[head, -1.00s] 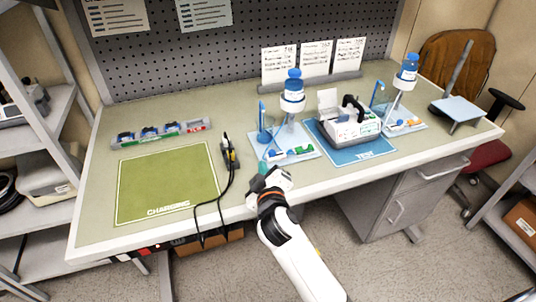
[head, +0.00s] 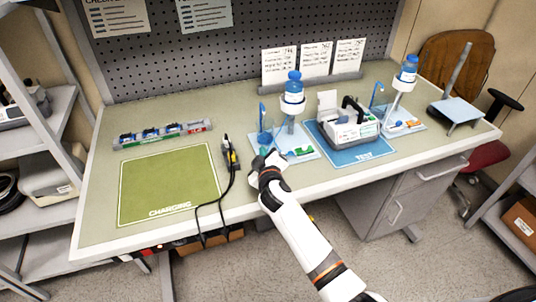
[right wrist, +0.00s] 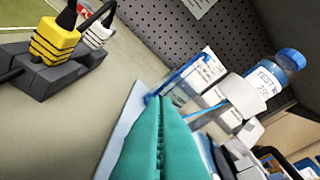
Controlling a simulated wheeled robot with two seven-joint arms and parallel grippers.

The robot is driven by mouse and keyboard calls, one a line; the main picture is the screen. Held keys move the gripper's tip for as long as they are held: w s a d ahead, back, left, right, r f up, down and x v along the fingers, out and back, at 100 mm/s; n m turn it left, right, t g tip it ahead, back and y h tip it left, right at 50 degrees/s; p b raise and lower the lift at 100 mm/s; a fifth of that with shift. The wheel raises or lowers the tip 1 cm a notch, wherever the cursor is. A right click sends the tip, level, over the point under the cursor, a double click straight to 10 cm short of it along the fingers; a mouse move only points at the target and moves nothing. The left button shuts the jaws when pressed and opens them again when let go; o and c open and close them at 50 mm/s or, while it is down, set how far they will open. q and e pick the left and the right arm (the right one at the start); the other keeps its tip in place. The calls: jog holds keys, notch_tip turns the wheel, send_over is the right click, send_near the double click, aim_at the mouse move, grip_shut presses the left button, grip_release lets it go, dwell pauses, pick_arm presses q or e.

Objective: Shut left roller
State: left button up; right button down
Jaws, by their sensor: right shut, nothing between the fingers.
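The left drip stand holds an upturned blue-capped bottle (head: 293,88) above a light-blue base plate (head: 309,156). Small green and white parts (head: 302,151) lie on that plate; I cannot make out the roller among them. My right gripper (head: 264,153) is at the plate's left front edge, beside a clear blue container (head: 264,137). In the right wrist view its teal fingers (right wrist: 160,125) are pressed together with nothing between them, and they hide part of the plate (right wrist: 122,130). The bottle (right wrist: 272,78) shows there too. My left gripper is not in view.
A white pump (head: 350,125) sits on the blue TEST mat (head: 362,156), right of the left stand. A second stand (head: 402,118) is farther right. The green CHARGING mat (head: 168,185) is empty.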

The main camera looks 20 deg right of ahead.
jog(key=shift+d+f, duration=0.65)
jog(key=shift+d, duration=0.1)
